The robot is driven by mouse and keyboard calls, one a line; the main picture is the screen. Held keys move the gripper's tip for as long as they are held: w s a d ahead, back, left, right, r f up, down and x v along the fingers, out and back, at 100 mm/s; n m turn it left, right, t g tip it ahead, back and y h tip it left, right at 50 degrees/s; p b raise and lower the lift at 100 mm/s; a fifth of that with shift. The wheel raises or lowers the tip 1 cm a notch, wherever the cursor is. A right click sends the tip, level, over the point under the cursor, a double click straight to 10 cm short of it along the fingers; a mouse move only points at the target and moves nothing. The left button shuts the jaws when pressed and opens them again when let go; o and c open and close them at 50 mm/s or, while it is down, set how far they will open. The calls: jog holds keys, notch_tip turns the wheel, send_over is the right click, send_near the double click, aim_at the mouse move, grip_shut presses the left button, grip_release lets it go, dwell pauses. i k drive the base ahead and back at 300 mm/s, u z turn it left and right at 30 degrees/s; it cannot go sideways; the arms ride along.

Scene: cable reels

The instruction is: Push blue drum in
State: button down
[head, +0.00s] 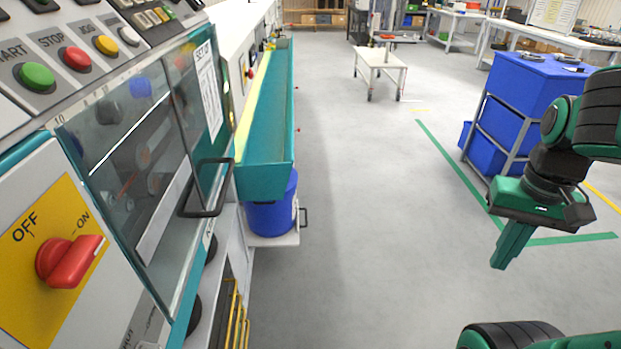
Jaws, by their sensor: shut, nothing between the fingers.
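The blue drum (272,215) stands on a white pull-out shelf (276,238) at the side of the machine, below the end of a long teal trough (265,178). The trough hides the drum's top. The shelf sticks out from the machine and has a dark handle (304,217) on its right side. My gripper (500,266) is at the right, pointing down over the open floor. Its fingers are shut and empty, well apart from the drum.
The machine front (130,150) fills the left, with a door handle (208,188) jutting out and a red switch (70,262). A rack of blue bins (505,135) stands at right. A white cart (381,72) stands farther back. Grey floor between is clear.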

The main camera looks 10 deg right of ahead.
aim_at(277, 224)
jog(key=z, duration=0.35)
jog(key=i, duration=1.9)
jog(key=u, duration=0.2)
